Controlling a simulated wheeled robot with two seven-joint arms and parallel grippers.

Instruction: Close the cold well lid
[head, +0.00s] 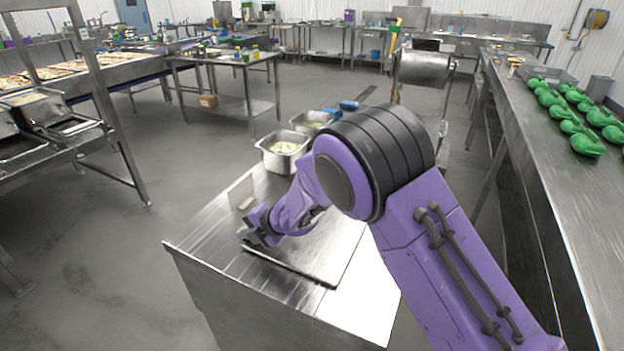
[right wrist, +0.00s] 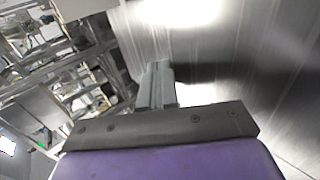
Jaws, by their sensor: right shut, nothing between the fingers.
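The cold well is a steel counter (head: 205,250) in front of me. A flat steel panel (head: 315,252), which looks like its lid, lies level or nearly level on top. A dark line runs along its near edge; I cannot tell if a gap remains under it. My right gripper (head: 252,236) is shut and empty, low over the near left part of the panel. I cannot tell if it touches the metal. In the right wrist view the shut fingers (right wrist: 157,84) show against shiny steel. My right arm hides the panel's right side. My left gripper is out of view.
A small pale upright plate (head: 240,191) stands at the counter's left edge. Steel pans with food (head: 283,150) sit at its far end.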

